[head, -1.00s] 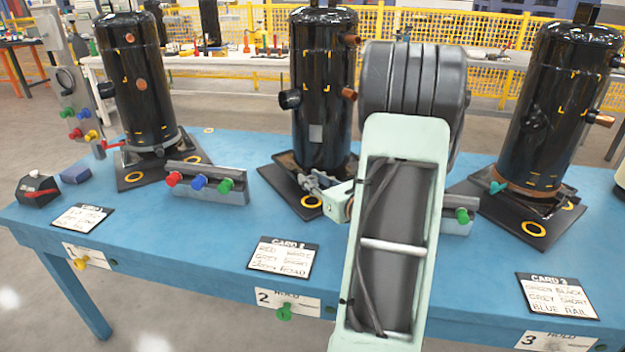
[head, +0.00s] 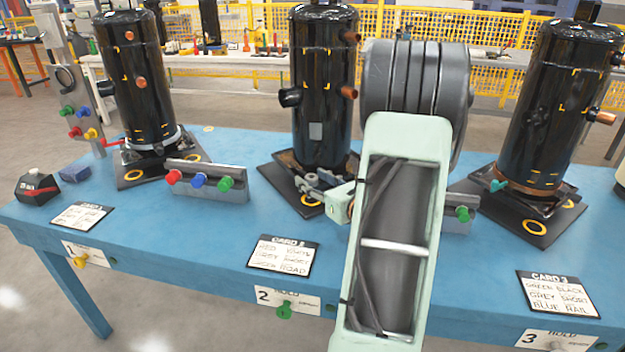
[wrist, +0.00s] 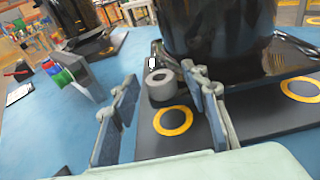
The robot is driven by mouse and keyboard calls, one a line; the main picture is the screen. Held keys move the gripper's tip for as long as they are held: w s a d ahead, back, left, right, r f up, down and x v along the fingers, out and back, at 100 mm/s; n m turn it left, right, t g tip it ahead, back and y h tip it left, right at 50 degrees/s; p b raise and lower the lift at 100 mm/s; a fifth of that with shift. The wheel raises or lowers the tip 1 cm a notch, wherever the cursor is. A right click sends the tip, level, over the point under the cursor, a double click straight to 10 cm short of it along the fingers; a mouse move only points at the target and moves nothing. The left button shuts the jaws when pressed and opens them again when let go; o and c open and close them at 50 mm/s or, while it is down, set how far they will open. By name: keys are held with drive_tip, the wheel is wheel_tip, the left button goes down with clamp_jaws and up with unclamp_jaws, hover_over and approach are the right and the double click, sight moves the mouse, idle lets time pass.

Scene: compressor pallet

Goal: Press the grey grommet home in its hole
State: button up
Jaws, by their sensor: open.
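The grey grommet (wrist: 163,88) is a short, thick ring with a dark hole in its top. It stands upright at the foot of the middle black compressor (head: 323,90), behind a yellow ring (wrist: 172,121) on the dark base plate. My gripper (wrist: 160,78) is open, with one finger left of the grommet and one right of it. The right fingertip looks very close to it; I cannot tell whether they touch. How deep the grommet sits is hidden. In the head view my gripper (head: 318,186) is low in front of the compressor, and the grommet is hard to tell apart there.
A rail with red, blue and green plugs (head: 207,183) stands to the left. Another rail (head: 457,222) is partly behind my arm. Compressors stand at left (head: 135,85) and right (head: 560,100). The blue table (head: 210,235) is clear at the front around the cards.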

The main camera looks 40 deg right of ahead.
drive_tip(key=s, duration=0.3)
drive_tip(key=s+r, duration=0.1)
drive_tip(key=s, duration=0.3)
drive_tip(key=s+a, duration=0.1)
drive_tip(key=s, duration=0.3)
drive_tip(key=shift+s+r, duration=0.1)
drive_tip(key=shift+r, duration=0.25)
